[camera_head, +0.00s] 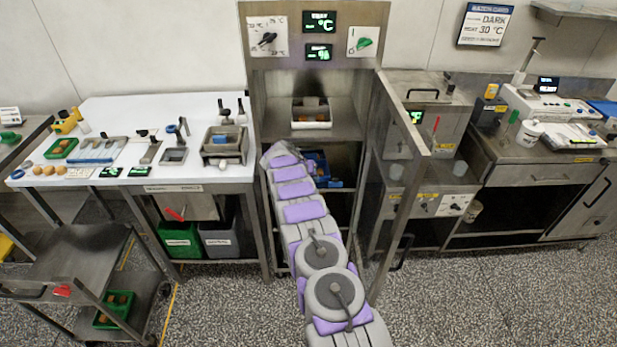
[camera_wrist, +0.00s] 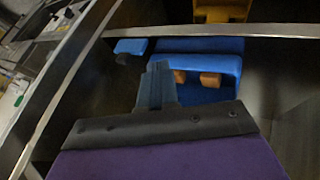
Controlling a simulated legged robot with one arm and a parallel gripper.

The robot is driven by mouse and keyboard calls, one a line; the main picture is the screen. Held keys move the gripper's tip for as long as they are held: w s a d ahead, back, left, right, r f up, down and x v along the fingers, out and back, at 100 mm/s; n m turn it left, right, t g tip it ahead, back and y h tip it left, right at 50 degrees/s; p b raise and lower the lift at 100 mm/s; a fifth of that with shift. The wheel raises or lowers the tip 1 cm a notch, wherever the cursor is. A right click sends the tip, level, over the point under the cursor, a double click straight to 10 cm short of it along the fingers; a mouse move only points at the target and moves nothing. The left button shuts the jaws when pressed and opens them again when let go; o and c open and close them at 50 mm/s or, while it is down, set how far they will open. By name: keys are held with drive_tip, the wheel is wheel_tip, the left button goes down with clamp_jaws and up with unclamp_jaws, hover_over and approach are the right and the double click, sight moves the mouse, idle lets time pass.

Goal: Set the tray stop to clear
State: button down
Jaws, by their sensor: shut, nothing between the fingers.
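My gripper (camera_wrist: 160,72) shows at the bottom middle of the wrist view, its dark fingers shut together and empty. Past its tip is a blue tray (camera_wrist: 225,62) holding small brown pieces. A small blue block (camera_wrist: 130,46) with a dark part beneath stands left of the tray, apart from the fingers in the picture. I cannot tell whether this block is the tray stop, and no label for it is readable. In the head view the blue tray (camera_head: 318,160) is inside the lower opening of the central machine, partly behind my arm, which hides my gripper.
A metal edge (camera_wrist: 200,30) crosses above the tray in the wrist view, with a yellow part (camera_wrist: 222,10) beyond. The central metal frame (camera_head: 352,170) stands close right of my arm. A white worktable (camera_head: 130,110) is left. The speckled floor is open at right.

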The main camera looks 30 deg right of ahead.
sight(336, 183)
drive_tip(key=d, duration=0.2)
drive_tip(key=s+d+f+b, duration=0.1)
drive_tip(key=s+d+f, duration=0.1)
drive_tip(key=d, duration=0.1)
drive_tip(key=shift+d+f+b, duration=0.2)
drive_tip(key=shift+d+b, duration=0.1)
idle(0.4)
drive_tip(key=shift+a+r, duration=0.1)
drive_tip(key=s+d, duration=0.1)
drive_tip(key=d+p, duration=0.1)
drive_tip(key=d, duration=0.1)
drive_tip(key=s+d, duration=0.1)
drive_tip(key=shift+s+d+p, duration=0.2)
drive_tip(key=shift+s+p, duration=0.1)
